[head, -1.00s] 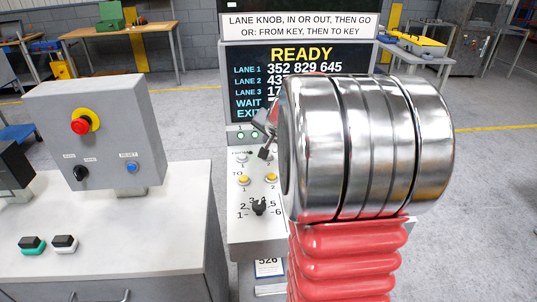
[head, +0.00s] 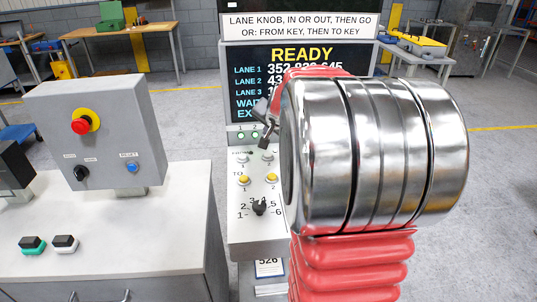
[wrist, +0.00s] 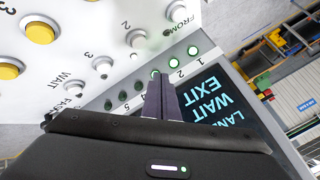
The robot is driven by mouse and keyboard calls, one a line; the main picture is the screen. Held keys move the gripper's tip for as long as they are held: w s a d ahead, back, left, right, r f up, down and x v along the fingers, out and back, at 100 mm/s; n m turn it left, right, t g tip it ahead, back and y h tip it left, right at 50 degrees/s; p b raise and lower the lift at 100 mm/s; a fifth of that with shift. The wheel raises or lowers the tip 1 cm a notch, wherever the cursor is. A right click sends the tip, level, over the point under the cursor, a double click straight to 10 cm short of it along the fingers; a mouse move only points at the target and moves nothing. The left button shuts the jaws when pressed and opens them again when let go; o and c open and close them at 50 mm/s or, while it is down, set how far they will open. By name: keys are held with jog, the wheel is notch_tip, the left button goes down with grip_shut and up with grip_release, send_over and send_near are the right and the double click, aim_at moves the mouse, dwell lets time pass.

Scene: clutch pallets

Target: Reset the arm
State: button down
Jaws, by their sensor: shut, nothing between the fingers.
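My gripper (head: 264,134) shows at the left edge of my silver arm joint in the head view, in front of the grey control panel (head: 243,205). In the wrist view its dark fingers (wrist: 160,84) are together with nothing between them. Their tips overlap the row of green lamps (wrist: 174,61) in the picture; I cannot tell the gap to the panel. The display (head: 302,55) reads READY above several lane lines. My arm hides the right part of the panel and screen.
A white bench (head: 130,240) stands at the left. It carries a grey box (head: 110,130) with a red stop button (head: 81,126), and two push buttons (head: 48,244). Open grey floor (head: 490,210) lies at the right. Work tables stand farther back.

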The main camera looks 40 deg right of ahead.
dwell(0.3)
